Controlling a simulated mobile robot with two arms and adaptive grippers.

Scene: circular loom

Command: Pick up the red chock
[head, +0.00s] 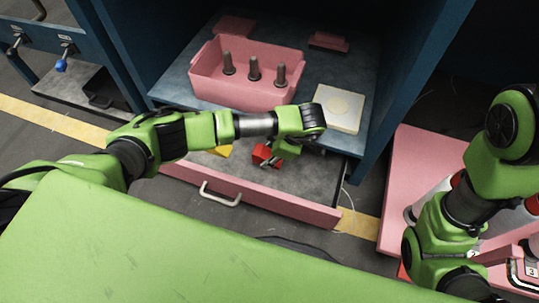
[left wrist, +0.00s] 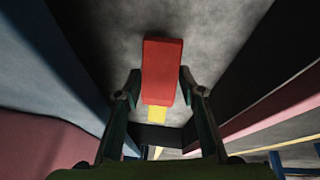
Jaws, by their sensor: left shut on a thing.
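The red chock (head: 262,154) is a small red block in the open drawer, partly hidden by my left gripper in the head view. My left gripper (head: 274,160) reaches down into the drawer from above and is shut on the chock. In the left wrist view the chock (left wrist: 162,68) shows lengthwise between the two fingers (left wrist: 160,95), which press on its sides. Whether it rests on the drawer floor or hangs just above it, I cannot tell. My right arm stands at the right of the head view; its gripper does not show.
The drawer (head: 262,196) has a pink front and white handle. A yellow block (head: 221,151) lies left of the chock. Above, on the cabinet shelf, stand a pink bin (head: 205,84) with dark pegs and a cream square block (head: 338,108). Blue cabinet walls flank the shelf.

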